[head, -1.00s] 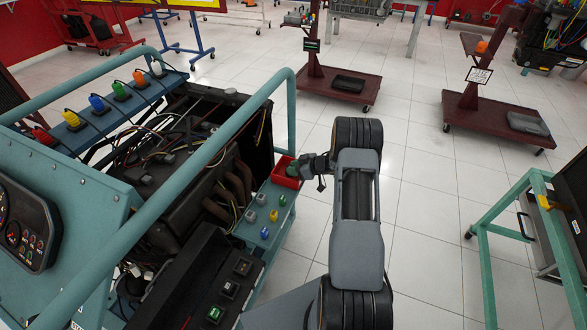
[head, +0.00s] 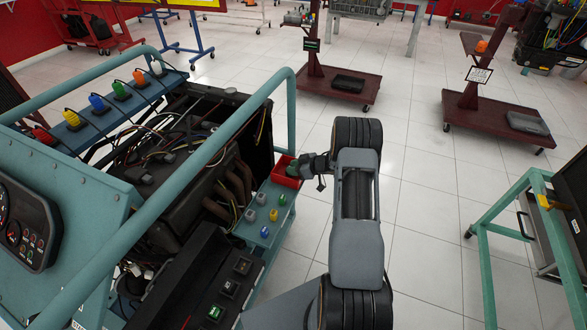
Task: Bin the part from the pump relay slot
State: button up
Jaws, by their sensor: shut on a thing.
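My gripper (head: 296,168) is at the red bin (head: 284,178) on the far end of the teal side shelf of the engine trainer. It is shut on a small green part (head: 293,168), held over or at the bin's rim; I cannot tell whether they touch. The black relay panel (head: 205,285) is at the bottom of the view, with dark blocks and one green block (head: 214,312) in it. The slot labels are too small to read.
Grey, yellow, blue and green parts (head: 264,232) stand on the teal shelf (head: 250,230) in front of the bin. A teal rail (head: 291,110) rises beside the bin. Coloured connectors (head: 97,102) line the far left ledge. Open floor lies to the right.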

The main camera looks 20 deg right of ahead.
jog(key=shift+s+f, duration=0.1)
jog(key=shift+f, duration=0.05)
jog(key=o, duration=1)
jog(key=shift+f, duration=0.15)
jog(key=shift+r+p, duration=3.2)
jog(key=shift+r, duration=0.5)
